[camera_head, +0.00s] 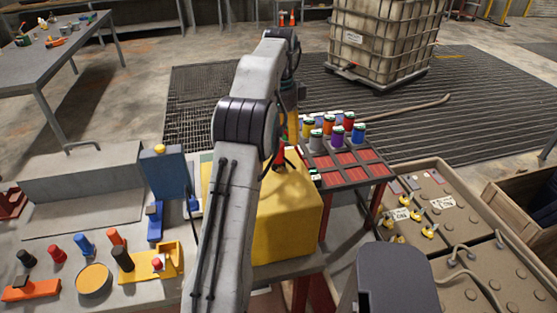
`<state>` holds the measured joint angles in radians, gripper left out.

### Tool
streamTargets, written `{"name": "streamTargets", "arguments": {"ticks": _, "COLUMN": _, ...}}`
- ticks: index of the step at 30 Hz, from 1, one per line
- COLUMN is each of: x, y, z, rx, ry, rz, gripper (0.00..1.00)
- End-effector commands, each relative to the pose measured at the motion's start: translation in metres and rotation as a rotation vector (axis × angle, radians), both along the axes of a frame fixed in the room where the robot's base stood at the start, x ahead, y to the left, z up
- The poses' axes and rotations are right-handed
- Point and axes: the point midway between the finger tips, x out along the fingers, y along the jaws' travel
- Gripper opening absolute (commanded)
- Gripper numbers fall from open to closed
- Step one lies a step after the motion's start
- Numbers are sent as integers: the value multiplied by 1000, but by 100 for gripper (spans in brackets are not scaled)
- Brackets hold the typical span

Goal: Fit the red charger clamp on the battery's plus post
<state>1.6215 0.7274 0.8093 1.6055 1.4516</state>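My arm reaches forward over the bench, and its links hide most of my gripper (283,154). Only a dark part of it shows beside the arm, just above a yellow box (292,215). I cannot tell whether its fingers are open or hold anything. A small red piece (296,160) shows beside the gripper; I cannot tell if it is the red charger clamp or if it is held. I cannot clearly make out the battery or its plus post. The yellow box stands on the bench, partly hidden by my arm.
Colored knobs and a blue block (164,173) are on the bench at left. A brown case (490,267) is at right.

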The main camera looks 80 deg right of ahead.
Motion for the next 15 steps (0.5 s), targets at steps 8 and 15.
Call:
{"name": "streamTargets", "arguments": {"ticks": 8, "x": 2, "y": 0, "z": -31, "rx": 2, "ry": 0, "rz": 1, "gripper": 60}}
{"name": "streamTargets", "arguments": {"ticks": 15, "x": 2, "y": 0, "z": -44, "rx": -1, "ry": 0, "rz": 2, "gripper": 60}}
